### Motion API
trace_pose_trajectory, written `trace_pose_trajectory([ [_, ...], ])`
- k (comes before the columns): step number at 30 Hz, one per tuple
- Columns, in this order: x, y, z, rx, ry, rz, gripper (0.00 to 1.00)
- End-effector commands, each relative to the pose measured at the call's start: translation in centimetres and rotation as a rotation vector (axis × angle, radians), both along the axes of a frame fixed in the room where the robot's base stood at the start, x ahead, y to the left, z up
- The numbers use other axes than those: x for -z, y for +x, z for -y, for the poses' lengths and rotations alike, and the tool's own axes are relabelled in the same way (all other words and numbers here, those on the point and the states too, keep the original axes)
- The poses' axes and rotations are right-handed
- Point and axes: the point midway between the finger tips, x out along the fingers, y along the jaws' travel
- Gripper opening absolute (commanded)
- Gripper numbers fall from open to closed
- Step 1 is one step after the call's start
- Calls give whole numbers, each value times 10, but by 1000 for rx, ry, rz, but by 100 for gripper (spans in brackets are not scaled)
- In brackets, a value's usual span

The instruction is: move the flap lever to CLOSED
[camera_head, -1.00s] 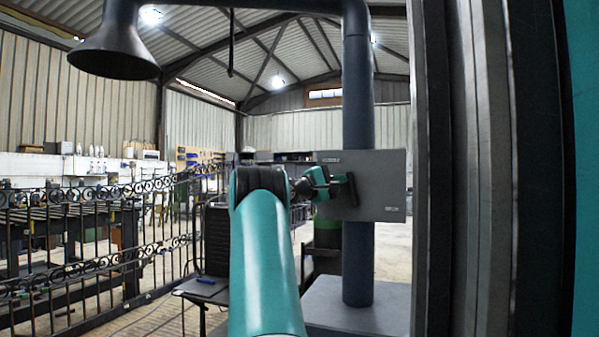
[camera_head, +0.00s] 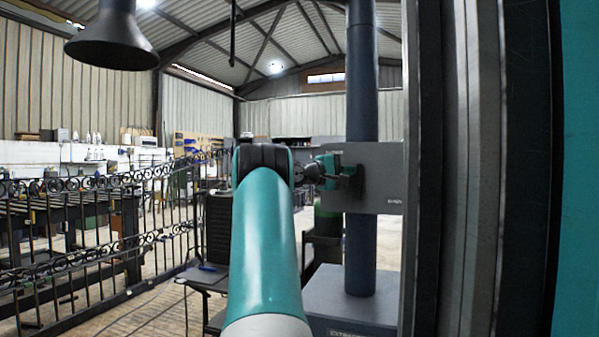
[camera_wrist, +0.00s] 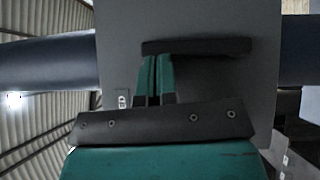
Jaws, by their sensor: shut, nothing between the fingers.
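The flap lever is a dark bar (camera_wrist: 205,46) in front of a grey plate (camera_wrist: 225,85) in the wrist view. It runs nearly level across that picture, parallel to the pipe. My gripper (camera_wrist: 155,60) is shut and empty, its teal fingertips at the lever's left part; I cannot tell whether they touch it. In the head view my gripper (camera_head: 345,177) is at the plate (camera_head: 385,200), covering much of the lever. A small label, too blurred to read surely, sits at the plate's lower right.
A dark vertical pipe (camera_head: 361,90) passes behind the plate into a grey box (camera_head: 350,305). A dark extraction hood (camera_head: 115,40) hangs upper left. A scrolled iron gate (camera_head: 80,230) stands at left.

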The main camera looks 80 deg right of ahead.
Motion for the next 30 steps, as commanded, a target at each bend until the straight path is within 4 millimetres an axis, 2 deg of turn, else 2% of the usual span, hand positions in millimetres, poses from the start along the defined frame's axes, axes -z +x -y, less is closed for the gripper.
trace_pose_trajectory([
  [15,5,58,-40,-3,1,-1,0],
  [30,5,61,-43,-1,0,0,0],
])
